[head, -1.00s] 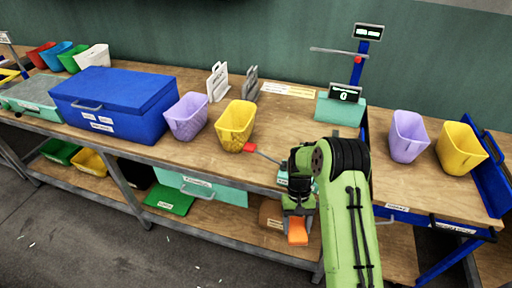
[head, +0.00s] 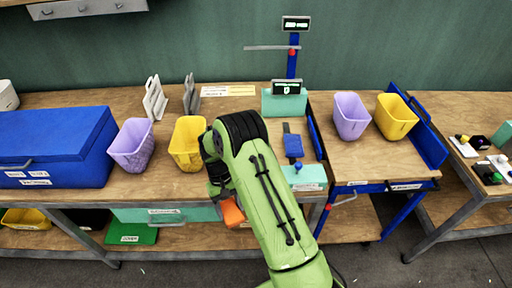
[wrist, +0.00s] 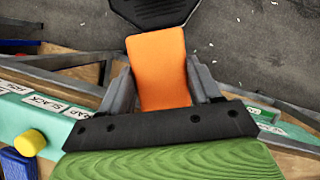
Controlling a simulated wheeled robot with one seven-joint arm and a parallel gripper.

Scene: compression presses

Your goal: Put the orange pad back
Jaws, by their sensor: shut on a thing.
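The orange pad (wrist: 158,68) is clamped between the two fingers of my gripper (wrist: 160,92) in the wrist view. In the head view the orange pad (head: 232,212) shows just below my gripper (head: 222,196), in front of the bench's front edge. My gripper is shut on the pad and clear of the bench top. My arm hides part of the bench behind it. I cannot tell from these frames which place belongs to the pad.
A yellow bin (head: 187,145) and a purple bin (head: 132,146) stand on the bench left of my arm, beside a blue chest (head: 55,140). A teal press (head: 285,103) stands behind. Another purple bin (head: 351,116) and yellow bin (head: 396,117) stand right.

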